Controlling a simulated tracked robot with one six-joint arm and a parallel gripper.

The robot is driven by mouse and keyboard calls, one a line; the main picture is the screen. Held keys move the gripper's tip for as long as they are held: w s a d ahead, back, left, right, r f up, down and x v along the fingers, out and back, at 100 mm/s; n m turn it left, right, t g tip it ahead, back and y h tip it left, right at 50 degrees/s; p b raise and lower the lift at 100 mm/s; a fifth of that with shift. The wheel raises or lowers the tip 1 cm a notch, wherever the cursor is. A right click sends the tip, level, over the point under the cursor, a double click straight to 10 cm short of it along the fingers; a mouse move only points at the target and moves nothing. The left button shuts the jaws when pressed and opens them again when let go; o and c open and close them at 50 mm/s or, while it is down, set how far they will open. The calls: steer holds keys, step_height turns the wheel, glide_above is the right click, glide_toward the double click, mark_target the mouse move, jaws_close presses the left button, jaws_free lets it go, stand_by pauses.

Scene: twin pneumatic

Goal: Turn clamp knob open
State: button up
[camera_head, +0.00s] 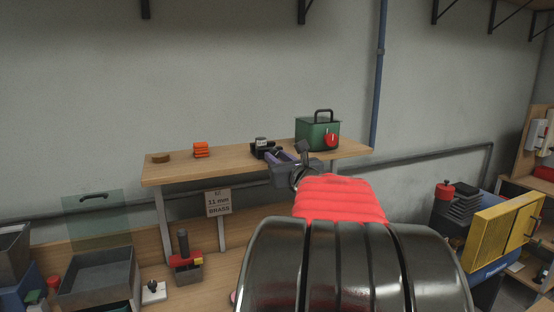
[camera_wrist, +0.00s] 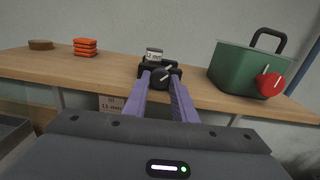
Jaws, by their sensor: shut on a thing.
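The clamp (camera_head: 259,153) is a small black block on the wooden shelf, with a light label on top. In the wrist view the clamp (camera_wrist: 155,56) stands straight ahead, its label partly reading "mm". Its round black knob (camera_wrist: 160,77) faces me and has a white pointer line slanting up to the right. My gripper (camera_wrist: 161,84) has two purple fingers, one on each side of the knob, shut on it. In the head view my gripper (camera_head: 279,156) reaches the clamp from the right, and its fingers hide the knob.
A green box (camera_head: 317,134) with a black handle and red knob stands right of the clamp. Orange stacked pieces (camera_head: 201,150) and a brown disc (camera_head: 160,158) lie left on the shelf (camera_head: 225,163). A sign (camera_head: 219,202) reading "11 mm BRASS" hangs below the shelf edge.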

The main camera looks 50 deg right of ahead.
steer(key=shift+n, duration=0.6)
steer(key=o, duration=1)
steer(key=shift+o, duration=0.2)
steer(key=v, duration=1.3)
steer(key=shift+s+a, duration=0.2)
steer(key=shift+s, duration=0.1)
